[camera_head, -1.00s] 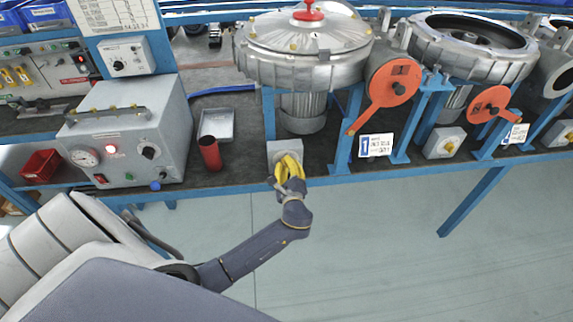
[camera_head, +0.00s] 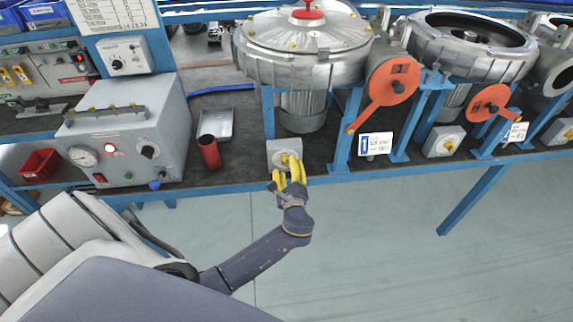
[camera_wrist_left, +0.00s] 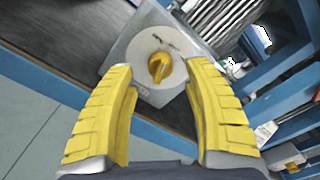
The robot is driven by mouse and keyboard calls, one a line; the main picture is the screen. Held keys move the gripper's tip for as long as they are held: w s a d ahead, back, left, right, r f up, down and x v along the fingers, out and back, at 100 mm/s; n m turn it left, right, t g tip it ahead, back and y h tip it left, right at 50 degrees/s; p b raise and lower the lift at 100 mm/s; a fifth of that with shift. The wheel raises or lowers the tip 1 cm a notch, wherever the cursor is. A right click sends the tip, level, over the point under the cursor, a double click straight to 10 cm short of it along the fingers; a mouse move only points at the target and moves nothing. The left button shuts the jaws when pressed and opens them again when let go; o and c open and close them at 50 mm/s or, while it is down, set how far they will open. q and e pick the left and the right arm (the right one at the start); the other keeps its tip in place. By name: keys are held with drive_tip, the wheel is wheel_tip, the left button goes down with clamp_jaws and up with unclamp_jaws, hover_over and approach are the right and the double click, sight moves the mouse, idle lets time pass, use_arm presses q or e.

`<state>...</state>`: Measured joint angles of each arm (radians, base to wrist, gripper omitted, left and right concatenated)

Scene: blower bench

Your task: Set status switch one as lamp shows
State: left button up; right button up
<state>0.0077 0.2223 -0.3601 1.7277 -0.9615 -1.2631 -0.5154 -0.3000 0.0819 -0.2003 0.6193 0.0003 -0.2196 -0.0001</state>
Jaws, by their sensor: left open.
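Status switch one, a grey box (camera_head: 278,148) with a yellow knob, is on the bench's front edge beside the number 1 label (camera_head: 375,144). In the left wrist view the yellow knob (camera_wrist_left: 160,68) sits on a pale round plate, its ridge running near upright with a slight tilt. My left gripper (camera_head: 289,176) has yellow fingers spread apart, just in front of the switch. In the left wrist view the open gripper (camera_wrist_left: 158,78) frames the knob, with a visible gap on both sides. A red lamp (camera_head: 110,149) glows on the grey gauge box. My right gripper is out of view.
The floor in front of the bench is clear.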

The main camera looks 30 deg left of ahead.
use_arm(q)
drive_tip(key=v, duration=0.9)
drive_tip(key=shift+s+d, duration=0.2)
drive_tip(key=s+d+g+y, duration=0.1)
drive_tip(key=s+d, duration=0.2)
drive_tip(key=d, duration=0.1)
drive_tip(key=shift+m, duration=0.3)
drive_tip(key=x, duration=1.7)
drive_tip(key=shift+r, duration=0.15)
clamp_jaws()
